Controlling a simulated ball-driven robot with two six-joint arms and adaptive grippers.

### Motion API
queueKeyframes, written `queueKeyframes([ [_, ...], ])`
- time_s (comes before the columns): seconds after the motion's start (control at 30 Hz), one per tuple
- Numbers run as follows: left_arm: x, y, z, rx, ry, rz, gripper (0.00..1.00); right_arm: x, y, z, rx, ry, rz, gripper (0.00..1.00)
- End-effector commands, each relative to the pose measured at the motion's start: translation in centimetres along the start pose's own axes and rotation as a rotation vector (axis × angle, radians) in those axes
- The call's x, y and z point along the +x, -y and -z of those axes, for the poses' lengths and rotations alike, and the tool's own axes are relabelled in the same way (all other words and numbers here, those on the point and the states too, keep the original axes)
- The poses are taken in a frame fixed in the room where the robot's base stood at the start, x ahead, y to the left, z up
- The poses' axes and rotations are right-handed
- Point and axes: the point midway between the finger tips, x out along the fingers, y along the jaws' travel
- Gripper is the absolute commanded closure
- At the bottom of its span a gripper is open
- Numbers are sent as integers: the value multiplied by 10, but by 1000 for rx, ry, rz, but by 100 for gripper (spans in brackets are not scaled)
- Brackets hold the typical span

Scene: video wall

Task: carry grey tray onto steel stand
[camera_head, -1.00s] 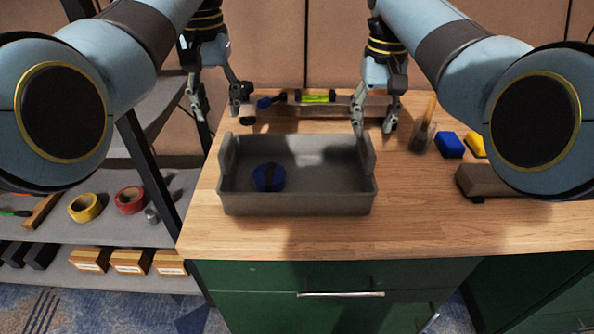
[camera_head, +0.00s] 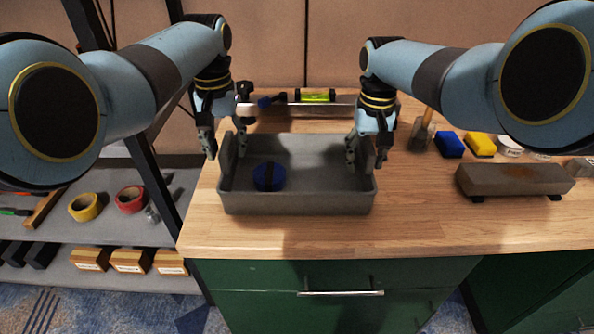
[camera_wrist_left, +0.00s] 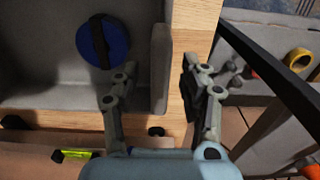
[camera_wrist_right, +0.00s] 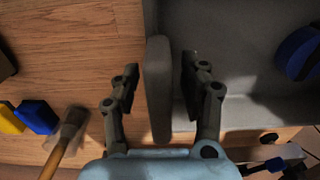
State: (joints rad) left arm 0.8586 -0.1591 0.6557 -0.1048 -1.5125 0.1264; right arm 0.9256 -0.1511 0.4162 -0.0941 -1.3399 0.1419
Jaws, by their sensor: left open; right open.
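The grey tray (camera_head: 298,203) lies flat on the wooden worktop, with a raised grip plate at each end. A round blue thing with a dark bar (camera_head: 268,177) lies inside it, left of the middle. My left gripper (camera_head: 225,150) is open, its fingers on either side of the left grip plate, which shows between them in the left wrist view (camera_wrist_left: 160,70). My right gripper (camera_head: 367,160) is open around the right grip plate, also between the fingers in the right wrist view (camera_wrist_right: 158,88). I cannot make out for certain which thing is the steel stand.
A spirit level (camera_head: 315,95) lies behind the tray. A blue block (camera_head: 449,145), a yellow block (camera_head: 480,144) and a grey-brown block (camera_head: 512,180) lie to the right. A shelf with a yellow roll (camera_head: 85,207) and a red roll (camera_head: 130,199) stands left. The worktop's front strip is clear.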

Motion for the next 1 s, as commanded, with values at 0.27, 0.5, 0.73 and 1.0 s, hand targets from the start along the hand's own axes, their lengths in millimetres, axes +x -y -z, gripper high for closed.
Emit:
queueKeyframes([
  [0.27,0,0,0,0,0,0,85,0,0,0,0,0,0,85],
  [0.5,0,0,0,0,0,0,100,0,0,0,0,0,0,100],
  [0.73,0,0,0,0,0,0,100,0,0,0,0,0,0,100],
  [1.0,-4,0,0,0,-1,0,100,-5,0,1,0,-1,0,100],
])
